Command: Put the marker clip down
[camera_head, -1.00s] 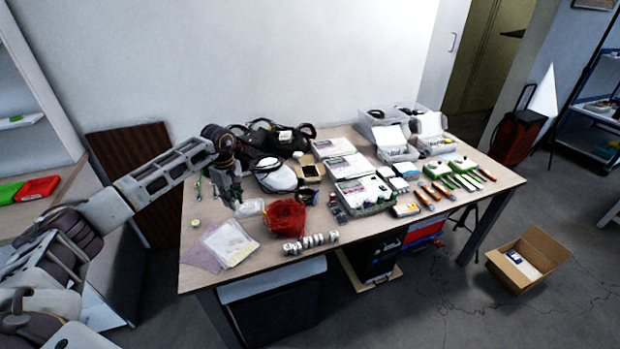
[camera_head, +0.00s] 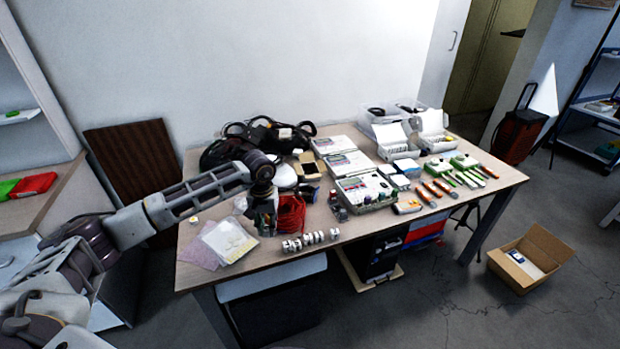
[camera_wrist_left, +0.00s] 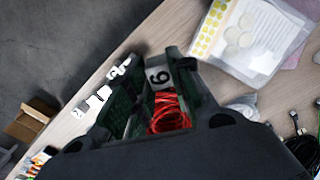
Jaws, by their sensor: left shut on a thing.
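My left gripper (camera_head: 265,228) points down over the front left part of the table, just left of the red wire coil (camera_head: 291,213). In the left wrist view the left gripper (camera_wrist_left: 158,82) is shut on a small pale marker clip (camera_wrist_left: 158,76) with a dark "6" on it. The clip cannot be made out in the head view. Whether it touches the table (camera_head: 205,268) is unclear. My right gripper is not in view.
A row of white-and-dark rolls (camera_head: 310,240) lies at the front edge, right of the gripper. Clear bags (camera_head: 229,240) with yellow dots lie to its left. A black bag (camera_head: 225,150) is behind. Boxes and orange-handled tools (camera_head: 430,188) fill the right side.

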